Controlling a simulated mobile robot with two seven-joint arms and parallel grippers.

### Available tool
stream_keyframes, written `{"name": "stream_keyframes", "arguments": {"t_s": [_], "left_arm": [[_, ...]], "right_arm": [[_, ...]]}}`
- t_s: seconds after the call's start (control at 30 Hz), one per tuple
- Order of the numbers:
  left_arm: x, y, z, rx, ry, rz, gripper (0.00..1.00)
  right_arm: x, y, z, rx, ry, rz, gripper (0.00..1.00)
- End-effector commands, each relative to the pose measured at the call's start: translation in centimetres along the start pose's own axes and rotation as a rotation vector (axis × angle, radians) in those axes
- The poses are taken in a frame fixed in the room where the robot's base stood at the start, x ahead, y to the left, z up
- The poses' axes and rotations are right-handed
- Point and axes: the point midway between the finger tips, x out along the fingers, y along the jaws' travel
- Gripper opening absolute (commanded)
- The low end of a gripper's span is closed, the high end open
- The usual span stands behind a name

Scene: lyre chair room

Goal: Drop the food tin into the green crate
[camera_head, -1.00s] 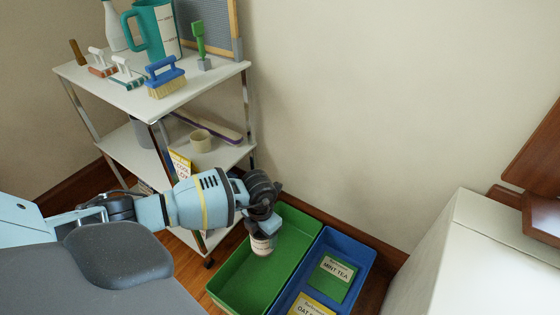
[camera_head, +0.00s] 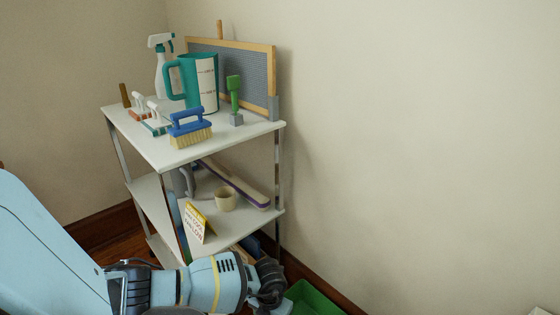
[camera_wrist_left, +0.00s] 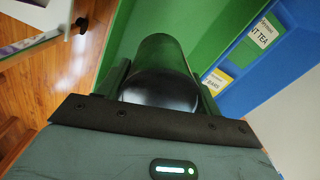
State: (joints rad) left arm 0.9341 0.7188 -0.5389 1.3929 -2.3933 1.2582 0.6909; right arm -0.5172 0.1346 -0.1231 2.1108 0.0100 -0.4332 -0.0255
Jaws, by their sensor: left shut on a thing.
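In the head view my left gripper (camera_head: 268,298) is at the bottom edge, beside the green crate (camera_head: 312,300), of which only a corner shows. In the left wrist view the gripper (camera_wrist_left: 160,95) is shut on the food tin (camera_wrist_left: 160,88), seen end-on as a dark round end with a green-looking side. The green crate (camera_wrist_left: 205,25) fills the view behind the tin, so the tin is held over it; its height above the floor of the crate cannot be told. The tin is out of the head view. My right gripper is not in view.
A white shelf cart (camera_head: 160,150) stands behind my left arm, with a teal jug (camera_head: 200,82), brush (camera_head: 190,130) and spray bottle (camera_head: 161,65) on top. The wall on the right is bare.

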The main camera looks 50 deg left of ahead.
Motion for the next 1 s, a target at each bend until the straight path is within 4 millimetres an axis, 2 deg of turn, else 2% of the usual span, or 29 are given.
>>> {"name": "stream_keyframes", "arguments": {"t_s": [0.2, 0.4, 0.57, 0.8, 0.83, 1.0], "left_arm": [[2.6, 0.0, -0.1, 0.001, 0.004, 0.000, 0.42], [4.7, -0.1, -0.1, 0.002, 0.004, 0.001, 0.42], [5.3, -0.1, -0.1, 0.002, 0.001, 0.000, 0.42], [5.2, -0.1, 0.0, 0.002, 0.000, 0.000, 0.42], [5.2, -0.1, 0.0, 0.002, 0.000, 0.000, 0.68], [5.2, -0.1, 0.0, 0.001, 0.000, 0.000, 0.90]], "right_arm": [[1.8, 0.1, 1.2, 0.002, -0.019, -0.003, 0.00], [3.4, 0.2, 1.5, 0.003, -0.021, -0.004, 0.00], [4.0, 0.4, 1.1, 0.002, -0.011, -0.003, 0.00], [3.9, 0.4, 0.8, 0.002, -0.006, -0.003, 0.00], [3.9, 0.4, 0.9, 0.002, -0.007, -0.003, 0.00], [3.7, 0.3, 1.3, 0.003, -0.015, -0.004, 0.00]]}}
